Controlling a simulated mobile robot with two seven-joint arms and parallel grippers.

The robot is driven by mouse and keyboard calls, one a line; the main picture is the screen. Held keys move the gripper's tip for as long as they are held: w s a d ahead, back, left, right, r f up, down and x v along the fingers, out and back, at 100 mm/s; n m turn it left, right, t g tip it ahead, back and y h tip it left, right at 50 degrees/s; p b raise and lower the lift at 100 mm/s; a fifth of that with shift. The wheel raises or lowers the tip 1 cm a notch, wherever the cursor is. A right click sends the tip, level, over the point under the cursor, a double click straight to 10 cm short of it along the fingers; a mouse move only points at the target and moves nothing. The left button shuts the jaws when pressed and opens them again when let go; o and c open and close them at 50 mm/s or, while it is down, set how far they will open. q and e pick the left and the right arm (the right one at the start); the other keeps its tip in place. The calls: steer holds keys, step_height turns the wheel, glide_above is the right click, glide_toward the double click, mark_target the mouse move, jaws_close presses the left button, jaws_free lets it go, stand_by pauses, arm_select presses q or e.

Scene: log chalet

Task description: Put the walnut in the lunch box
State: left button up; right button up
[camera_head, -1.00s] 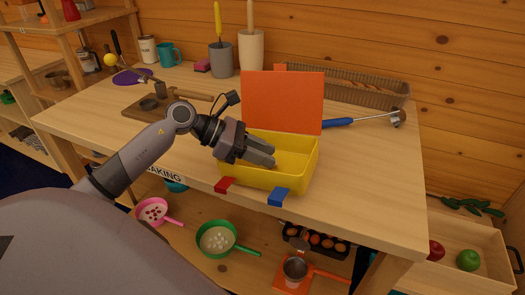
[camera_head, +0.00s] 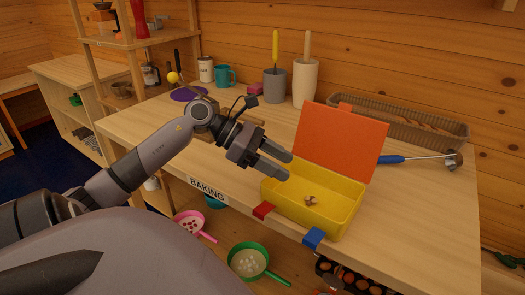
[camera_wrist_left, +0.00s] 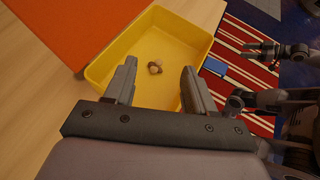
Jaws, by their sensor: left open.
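The lunch box (camera_head: 340,225) is a yellow tray with an orange lid (camera_head: 341,140) standing open at its back. The walnut (camera_head: 310,201), small and brown, lies on the floor of the box. It also shows in the left wrist view (camera_wrist_left: 155,67), between and beyond the fingertips. My left gripper (camera_head: 281,164) is open and empty, above the left end of the box and apart from the walnut.
A wicker basket (camera_head: 420,128) and a blue-handled ladle (camera_head: 425,158) lie behind. Crocks with utensils (camera_head: 305,83) stand at the back. The tabletop right of the box is clear.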

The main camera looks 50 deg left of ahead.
arm_select(q)
steer(key=shift+v, duration=2.1)
